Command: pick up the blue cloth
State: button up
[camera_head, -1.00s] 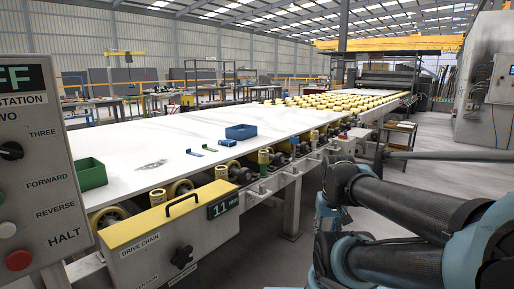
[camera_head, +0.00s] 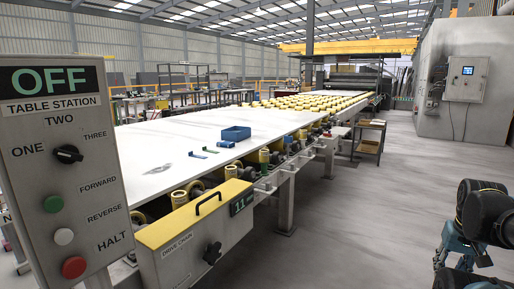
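A small blue item (camera_head: 225,144), which may be the blue cloth, lies on the white stone slab (camera_head: 150,141) near its right edge, just in front of a blue bin (camera_head: 236,133). It is too small to tell whether it is cloth. Two other small, flat, dark items lie to its left, one bluish (camera_head: 211,149) and one greenish (camera_head: 197,155). Part of my arm shows at the lower right, well away from the slab.
A control panel (camera_head: 67,180) stands close at the left and hides part of the slab. A yellow-topped drive chain box (camera_head: 195,214) projects at the near end. Rollers (camera_head: 295,102) continue beyond the slab.

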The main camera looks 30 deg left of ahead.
aim_at(223, 143)
jog(key=z, duration=0.25)
jog(key=i, duration=1.25)
jog(key=u, duration=0.5)
jog(key=i, duration=1.05)
jog(key=u, duration=0.85)
jog(key=i, duration=0.85)
jog(key=u, duration=1)
jog(key=i, duration=0.5)
jog(key=u, duration=0.25)
